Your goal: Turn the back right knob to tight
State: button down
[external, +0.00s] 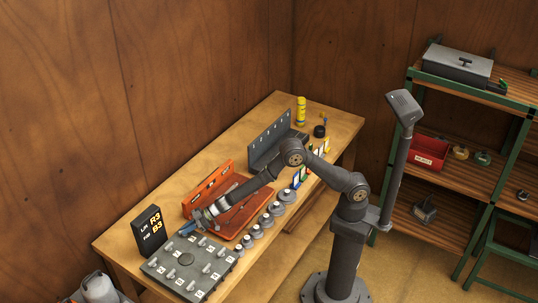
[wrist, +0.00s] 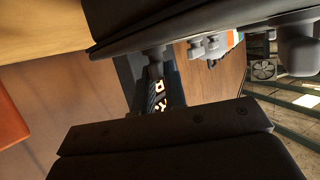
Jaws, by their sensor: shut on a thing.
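A grey plate (external: 160,266) with several small knobs and white labels lies at the front left end of the bench. My gripper (external: 188,229) is low over the plate's far edge, tilted down to the left, and shut on a knob there. The gripper covers most of that knob, so I cannot read its setting. In the wrist view my gripper's dark jaws (wrist: 160,95) fill the top and bottom of the picture. The dark display box (external: 150,232) with lit characters stands close to the left of the gripper, and also shows in the wrist view (wrist: 176,88).
An open orange case (external: 232,228) lies right behind the plate, under my forearm. Several grey round weights (external: 267,220) line the bench's front edge. A grey upright rack (external: 268,140) stands farther back. A shelf with a red bin (external: 428,152) is at the right.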

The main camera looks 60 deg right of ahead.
jog(key=shift+r, duration=0.1)
dwell(0.3)
jog(key=c, duration=1.5)
grip_release()
jog(key=shift+o, duration=0.2)
jog(key=v, duration=1.7)
jog(key=shift+d, duration=0.2)
